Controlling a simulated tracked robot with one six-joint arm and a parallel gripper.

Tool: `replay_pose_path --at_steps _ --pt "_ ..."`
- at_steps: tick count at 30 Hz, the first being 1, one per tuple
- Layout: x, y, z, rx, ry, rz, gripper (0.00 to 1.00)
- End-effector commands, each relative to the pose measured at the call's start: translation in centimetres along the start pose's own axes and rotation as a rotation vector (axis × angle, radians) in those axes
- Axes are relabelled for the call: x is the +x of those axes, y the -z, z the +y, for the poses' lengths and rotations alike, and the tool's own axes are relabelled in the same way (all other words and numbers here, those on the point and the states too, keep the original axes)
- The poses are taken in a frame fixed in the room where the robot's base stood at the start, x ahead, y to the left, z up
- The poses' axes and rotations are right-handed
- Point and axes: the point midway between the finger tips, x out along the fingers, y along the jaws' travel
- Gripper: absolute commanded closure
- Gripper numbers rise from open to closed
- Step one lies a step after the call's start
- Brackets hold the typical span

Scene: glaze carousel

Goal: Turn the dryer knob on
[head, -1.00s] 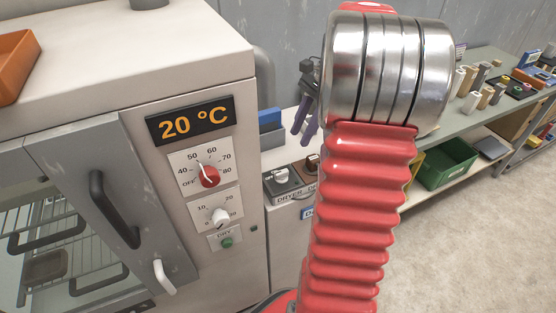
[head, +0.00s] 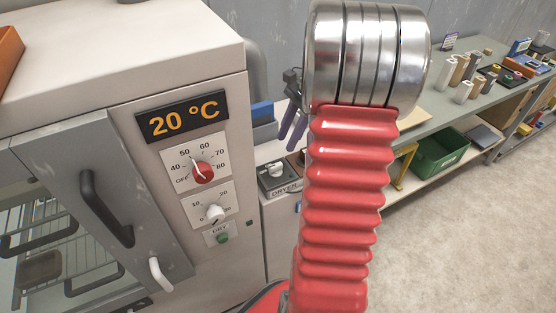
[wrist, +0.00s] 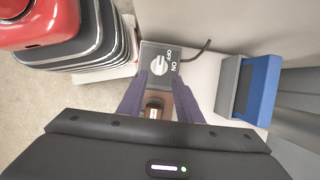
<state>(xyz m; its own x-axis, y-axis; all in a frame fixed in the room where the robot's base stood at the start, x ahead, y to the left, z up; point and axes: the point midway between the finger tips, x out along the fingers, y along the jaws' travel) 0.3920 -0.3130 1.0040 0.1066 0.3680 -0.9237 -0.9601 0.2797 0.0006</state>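The dryer knob is a pale round knob (head: 275,169) on a small dark grey switch box (head: 268,184) marked DRYER, right of the oven. In the wrist view the knob (wrist: 159,64) lies just beyond my fingertips, beside the words OFF and ON; I cannot tell which it points to. My gripper (wrist: 159,82) has two purple fingers, spread apart and with nothing visibly held. In the head view my gripper (head: 293,121) hangs above and behind the box, partly hidden by my red arm. A brown object (wrist: 156,106) shows between the fingers, apparently below them.
The oven (head: 130,75) stands left with a 20 °C display (head: 183,119), a red knob (head: 203,173) and a white knob (head: 214,213). A shelf with a green crate (head: 441,154) stands right; the floor there is clear.

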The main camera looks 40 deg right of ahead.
Motion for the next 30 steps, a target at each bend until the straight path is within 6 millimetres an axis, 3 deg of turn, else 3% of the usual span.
replay_pose_path --at_steps 15,21,30 --pt "7.7 0.1 0.1 0.002 -0.001 -0.001 0.68" --pt "8.9 0.1 0.0 0.001 0.001 0.001 0.68" --pt "8.9 0.1 0.0 0.002 0.001 0.001 0.70"
